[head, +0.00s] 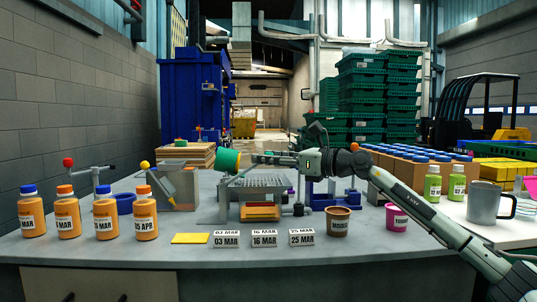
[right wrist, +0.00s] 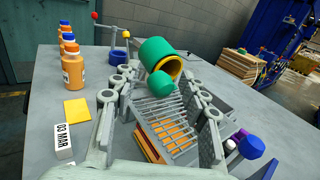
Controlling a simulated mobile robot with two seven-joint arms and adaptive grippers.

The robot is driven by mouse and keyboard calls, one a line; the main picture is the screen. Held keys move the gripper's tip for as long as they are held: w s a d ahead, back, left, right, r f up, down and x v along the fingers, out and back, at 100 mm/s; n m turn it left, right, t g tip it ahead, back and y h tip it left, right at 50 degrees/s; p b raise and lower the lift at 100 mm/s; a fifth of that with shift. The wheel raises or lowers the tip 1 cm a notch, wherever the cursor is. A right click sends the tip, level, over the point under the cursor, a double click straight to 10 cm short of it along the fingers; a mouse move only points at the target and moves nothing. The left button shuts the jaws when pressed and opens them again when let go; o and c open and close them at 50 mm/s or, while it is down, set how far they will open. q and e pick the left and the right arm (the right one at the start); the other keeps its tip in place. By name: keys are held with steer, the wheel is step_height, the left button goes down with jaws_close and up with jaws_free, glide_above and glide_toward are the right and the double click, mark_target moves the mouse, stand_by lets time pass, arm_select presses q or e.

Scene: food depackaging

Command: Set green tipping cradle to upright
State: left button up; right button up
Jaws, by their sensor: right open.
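The green tipping cradle (head: 226,161) is a green cup with a yellow rim, above the left end of a metal grate (head: 262,181). It is tipped over, its mouth facing right in the head view. In the right wrist view the cradle (right wrist: 155,52) leans over the grate (right wrist: 172,122), with a round green knob (right wrist: 160,84) in front of its mouth. My right gripper (head: 249,158) reaches in from the right and is open. In the right wrist view its two fingers stand on either side of the knob; contact cannot be told. My left gripper is not in view.
Several orange bottles (head: 105,219) stand at the left. Date blocks (head: 264,239), a yellow card (head: 190,239), a brown cup (head: 337,222) and a pink cup (head: 397,222) lie along the front. A yellow-knobbed stand (head: 178,190) is left of the grate.

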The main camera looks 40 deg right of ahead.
steer(key=shift+c, duration=0.6)
jaws_close()
